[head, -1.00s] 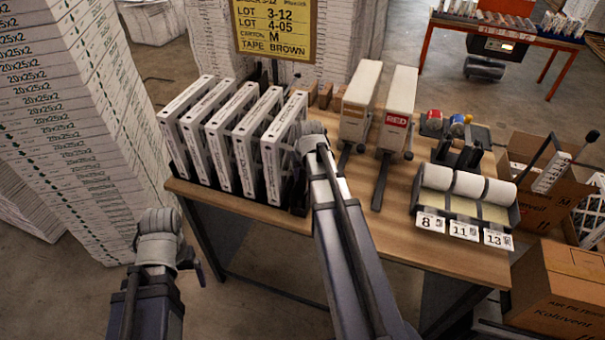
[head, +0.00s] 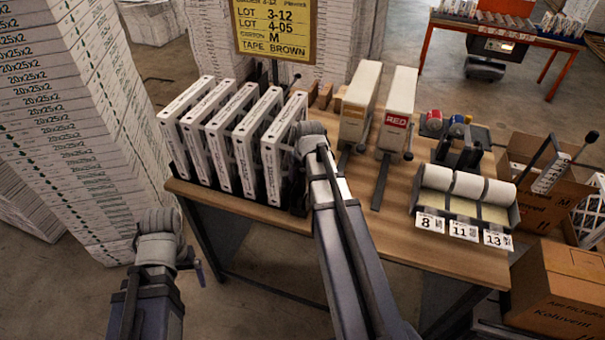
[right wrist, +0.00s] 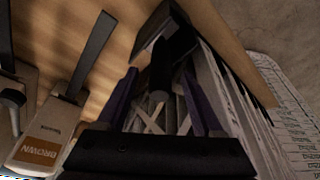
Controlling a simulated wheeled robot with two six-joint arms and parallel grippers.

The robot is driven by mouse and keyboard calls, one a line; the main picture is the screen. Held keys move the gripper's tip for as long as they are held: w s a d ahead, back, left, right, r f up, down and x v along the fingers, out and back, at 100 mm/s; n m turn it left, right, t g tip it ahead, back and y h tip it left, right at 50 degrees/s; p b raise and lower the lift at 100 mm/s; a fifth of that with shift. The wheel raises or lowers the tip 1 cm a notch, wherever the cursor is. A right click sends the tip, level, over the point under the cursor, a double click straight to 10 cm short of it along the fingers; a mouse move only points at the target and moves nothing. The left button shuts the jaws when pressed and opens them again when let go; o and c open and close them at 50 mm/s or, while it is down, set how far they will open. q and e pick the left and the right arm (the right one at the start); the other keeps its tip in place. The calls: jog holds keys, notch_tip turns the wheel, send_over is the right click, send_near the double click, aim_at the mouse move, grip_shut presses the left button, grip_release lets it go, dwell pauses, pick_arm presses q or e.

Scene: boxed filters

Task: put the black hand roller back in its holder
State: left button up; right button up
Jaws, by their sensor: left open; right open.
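In the right wrist view, a black rod-like handle with a rounded end (right wrist: 160,72) lies between the two fingers of my open right gripper (right wrist: 160,100). It looks like the hand roller's handle. A dark bracket-like piece (right wrist: 172,22) is at its far end; I cannot tell whether it is the holder or the roller head. In the head view my right gripper (head: 299,190) is at the right end of the filter row, mostly hidden by its own wrist. My left gripper (head: 192,268) is open and empty, off the table's front left.
White boxed filters (head: 232,140) stand in a row beside my right gripper. Two tape dispensers (head: 358,100), the right one marked RED (head: 398,110), are just right of it. A label-roll stand (head: 465,205) is at the table's right. The front strip of the table (head: 400,245) is clear.

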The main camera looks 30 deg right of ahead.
jog(key=p+v, duration=0.7)
jog(key=shift+r, duration=0.25)
dwell(0.5)
jog(key=s+a+f+n+g+b, duration=0.1)
jog(key=s+a+f+b, duration=0.3)
jog(key=a, duration=0.6)
jog(key=s+a+f+n+g+b, duration=0.1)
jog(key=s+a+f+n+b, duration=0.2)
jog(key=a, duration=0.7)
jog(key=s+a+f+n+g+b, duration=0.1)
jog(key=s+a+f+n+b, duration=0.1)
jog(key=s+a+f+b, duration=0.4)
jog(key=s+a+f, duration=0.1)
jog(key=a, duration=0.3)
jog(key=shift+s+n+g, duration=0.2)
jog(key=shift+n+g, duration=0.1)
jog(key=shift+f, duration=0.1)
